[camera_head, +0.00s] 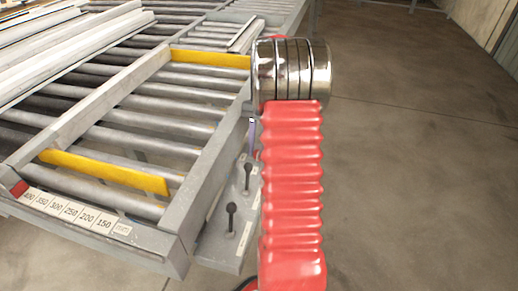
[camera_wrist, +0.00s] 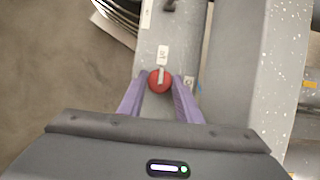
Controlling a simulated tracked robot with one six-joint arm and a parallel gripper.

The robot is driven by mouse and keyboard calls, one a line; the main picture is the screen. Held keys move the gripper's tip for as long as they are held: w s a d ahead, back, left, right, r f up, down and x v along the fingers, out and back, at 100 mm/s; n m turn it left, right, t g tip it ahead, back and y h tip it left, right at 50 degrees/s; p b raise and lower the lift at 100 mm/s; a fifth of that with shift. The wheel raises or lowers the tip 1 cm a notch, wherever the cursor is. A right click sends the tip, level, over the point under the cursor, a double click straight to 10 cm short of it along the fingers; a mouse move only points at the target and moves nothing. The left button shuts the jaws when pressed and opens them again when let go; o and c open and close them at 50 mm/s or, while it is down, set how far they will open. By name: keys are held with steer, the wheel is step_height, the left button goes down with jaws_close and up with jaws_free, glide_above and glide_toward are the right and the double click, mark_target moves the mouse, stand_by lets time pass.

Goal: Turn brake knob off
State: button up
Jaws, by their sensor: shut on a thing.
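A round red knob (camera_wrist: 160,85) with a pale grey pointer bar sits on the grey side panel (camera_wrist: 151,43) in the wrist view. The bar runs roughly along the panel's length, towards a small white label (camera_wrist: 163,55) that is too small to read. My gripper (camera_wrist: 160,83) has its two purple fingers closed on the left and right sides of the knob. In the head view my arm hides the knob, and only a purple sliver of my gripper (camera_head: 253,131) shows beside the panel (camera_head: 222,242).
Two black levers, one farther (camera_head: 248,172) and one nearer (camera_head: 231,216), stand up from the panel. The roller bench (camera_head: 206,172) with yellow bars and a number scale (camera_head: 68,210) lies to the left. Bare floor (camera_head: 420,150) is open on the right.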

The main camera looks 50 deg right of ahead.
steer(key=shift+s, duration=0.25)
steer(key=o, duration=0.7)
steer(key=shift+o, duration=1.6)
steer(key=shift+w, duration=0.1)
steer(key=shift+r, duration=0.15)
steer(key=v, duration=1.3)
steer(key=shift+w+d+r, duration=0.2)
steer(key=shift+a, duration=0.15)
